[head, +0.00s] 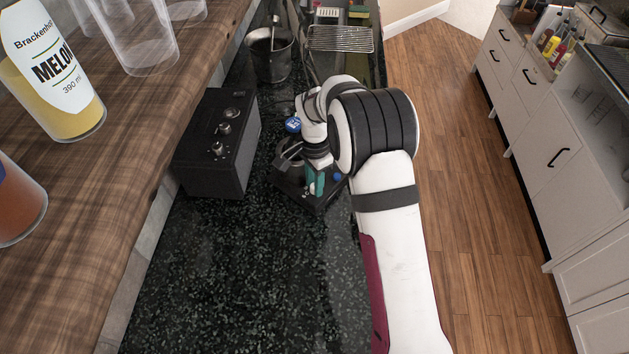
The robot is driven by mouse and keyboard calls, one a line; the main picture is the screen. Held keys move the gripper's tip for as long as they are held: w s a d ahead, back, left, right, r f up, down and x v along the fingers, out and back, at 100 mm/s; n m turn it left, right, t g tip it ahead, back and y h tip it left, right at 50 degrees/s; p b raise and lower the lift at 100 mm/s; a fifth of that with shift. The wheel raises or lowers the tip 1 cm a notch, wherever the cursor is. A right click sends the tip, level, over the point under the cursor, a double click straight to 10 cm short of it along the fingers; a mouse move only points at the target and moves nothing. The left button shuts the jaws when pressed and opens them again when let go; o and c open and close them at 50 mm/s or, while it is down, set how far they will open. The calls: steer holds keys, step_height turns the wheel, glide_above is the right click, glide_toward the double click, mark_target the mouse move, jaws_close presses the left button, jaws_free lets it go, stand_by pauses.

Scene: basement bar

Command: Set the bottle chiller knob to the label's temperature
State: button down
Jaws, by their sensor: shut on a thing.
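A small dark appliance with a round opening on top (288,165), which looks like the bottle chiller, stands on the black speckled counter. My gripper (315,184), with teal finger parts, reaches down at its front right side and is shut there. The knob between the fingers is hidden by my gripper and wrist. The label's temperature cannot be read in this view.
A black box with silver knobs (216,145) stands left of the appliance. A metal bucket (270,55) and a wire rack (340,39) lie further back. A wooden shelf (140,150) with bottles and clear cups runs along the left. The front counter is clear.

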steer(key=n, duration=0.5)
steer(key=shift+n, duration=0.3)
steer(key=n, duration=0.5)
steer(key=shift+n, duration=0.4)
steer(key=c, duration=0.9)
jaws_free()
step_height(320, 180, up, 16)
steer(key=shift+f, duration=0.1)
